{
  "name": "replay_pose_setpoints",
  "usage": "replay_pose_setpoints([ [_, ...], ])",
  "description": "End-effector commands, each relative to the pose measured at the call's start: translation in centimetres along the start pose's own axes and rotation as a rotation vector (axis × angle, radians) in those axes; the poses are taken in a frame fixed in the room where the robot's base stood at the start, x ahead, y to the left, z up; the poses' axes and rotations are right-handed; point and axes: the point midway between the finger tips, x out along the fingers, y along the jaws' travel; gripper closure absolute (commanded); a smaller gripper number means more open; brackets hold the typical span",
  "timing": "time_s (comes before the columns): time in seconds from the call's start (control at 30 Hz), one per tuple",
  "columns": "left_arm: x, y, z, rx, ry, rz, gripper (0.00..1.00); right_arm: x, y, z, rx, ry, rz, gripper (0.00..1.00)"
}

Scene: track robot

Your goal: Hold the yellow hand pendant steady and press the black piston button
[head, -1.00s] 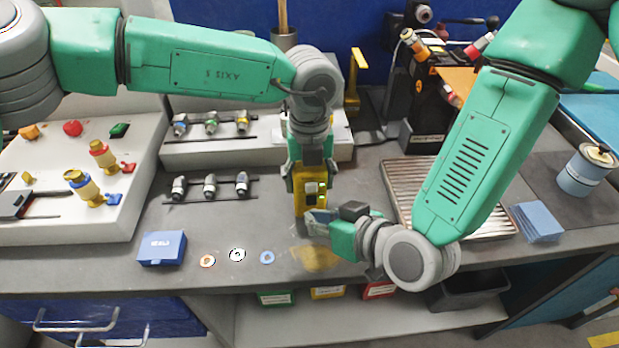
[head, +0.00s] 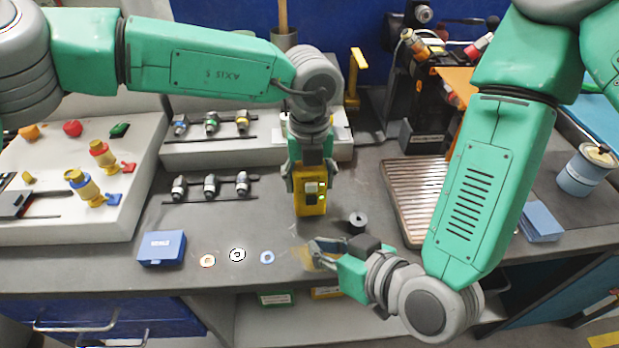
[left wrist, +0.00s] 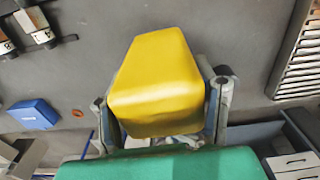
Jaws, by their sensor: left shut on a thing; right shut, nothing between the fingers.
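In the left wrist view the yellow pendant body (left wrist: 158,80) sits between the fingers of the left gripper (left wrist: 162,115). The black piston button (head: 311,187) appears as a dark spot on the pendant face, too small to judge whether it is pressed. My right gripper (head: 314,252) is shut and empty, in front of and below the pendant, apart from it.
A small black cylinder (head: 357,221) stands right of the pendant. A ribbed tray (head: 420,200) lies further right. A blue box (head: 162,248) and several flat rings lie at the front left. Connectors stand in a rack (head: 208,200) on the left.

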Motion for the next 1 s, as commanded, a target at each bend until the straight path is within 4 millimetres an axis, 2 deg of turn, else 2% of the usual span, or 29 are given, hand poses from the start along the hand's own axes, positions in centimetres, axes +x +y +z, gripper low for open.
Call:
replay_pose_setpoints([
  [0.27, 0.0, 0.0, 0.0, 0.0, 0.0, -0.001, 0.94, 0.0, 0.0, 0.0, 0.0, 0.0, 0.0, 1.0],
  [0.3, 0.0, 0.0, 0.0, 0.0, 0.0, -0.001, 0.44, 0.0, 0.0, 0.0, 0.0, 0.0, 0.0, 1.0],
  [0.37, 0.0, 0.0, 0.0, 0.0, 0.0, -0.001, 0.23, 0.0, 0.0, 0.0, 0.0, 0.0, 0.0, 1.0],
  [0.77, -0.5, 0.0, 0.1, 0.0, -0.001, 0.0, 0.23, 0.0, 0.0, 0.0, 0.0, 0.0, 0.0, 1.0],
  [0.87, -1.9, -0.1, 0.1, -0.001, -0.002, -0.002, 0.23, 0.0, 0.0, 0.0, 0.0, 0.0, 0.0, 1.0],
  [1.0, -4.8, -0.1, 0.1, -0.001, -0.004, -0.002, 0.23, 0.0, 0.0, 0.0, 0.0, 0.0, -0.001, 1.0],
])
